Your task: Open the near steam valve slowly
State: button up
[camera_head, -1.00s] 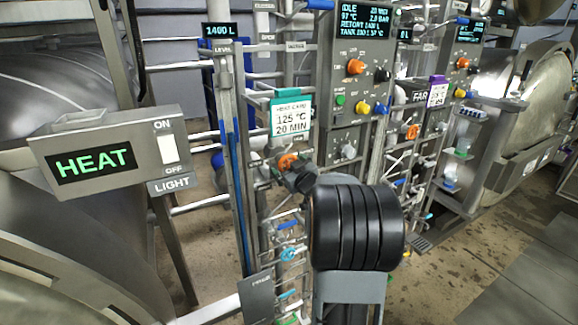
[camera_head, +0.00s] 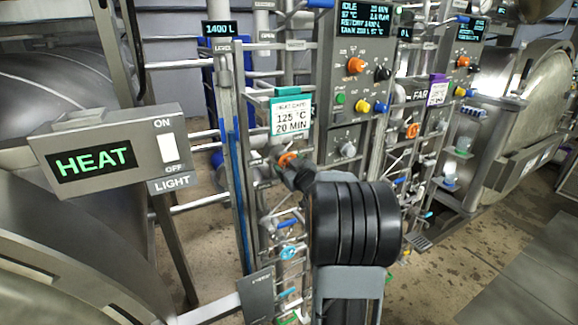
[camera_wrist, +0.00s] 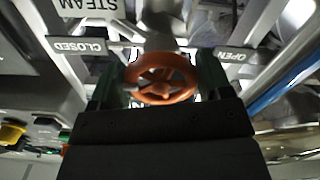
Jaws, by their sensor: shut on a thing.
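The near steam valve has an orange spoked handwheel (camera_wrist: 161,78), seen in the wrist view below a STEAM label (camera_wrist: 88,8). A CLOSED plate (camera_wrist: 78,45) and an OPEN plate (camera_wrist: 236,54) flank it. My gripper (camera_wrist: 162,80) is shut on the wheel, one dark finger at each side of the rim. In the head view the orange handwheel (camera_head: 287,160) shows small beneath the heat card, with my gripper (camera_head: 296,172) at it. My dark arm hides part of the pipework below.
A teal-topped heat card (camera_head: 291,117) reads 125 °C, 20 MIN. The near control panel (camera_head: 358,70) reads IDLE. Another orange valve wheel (camera_head: 412,131) is farther right. A HEAT sign with a light switch (camera_head: 110,150) is at left. Pipes crowd the wheel; the floor at lower right is clear.

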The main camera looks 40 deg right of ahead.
jog(key=shift+b, duration=0.3)
jog(key=shift+f+n+b, duration=0.2)
jog(key=shift+n+b, duration=0.9)
jog(key=shift+b, duration=0.1)
jog(key=shift+d+n+b, duration=0.1)
jog(key=shift+n+b, duration=0.7)
jog(key=shift+b, duration=0.1)
jog(key=shift+d+r+n+b, duration=0.1)
jog(key=shift+r+n+b, duration=0.1)
jog(key=shift+n+b, duration=0.95)
jog(key=shift+r+n+b, duration=0.15)
jog(key=shift+n+b, duration=0.7)
jog(key=shift+n, duration=0.5)
jog(key=o, duration=0.9)
jog(key=shift+s, duration=0.1)
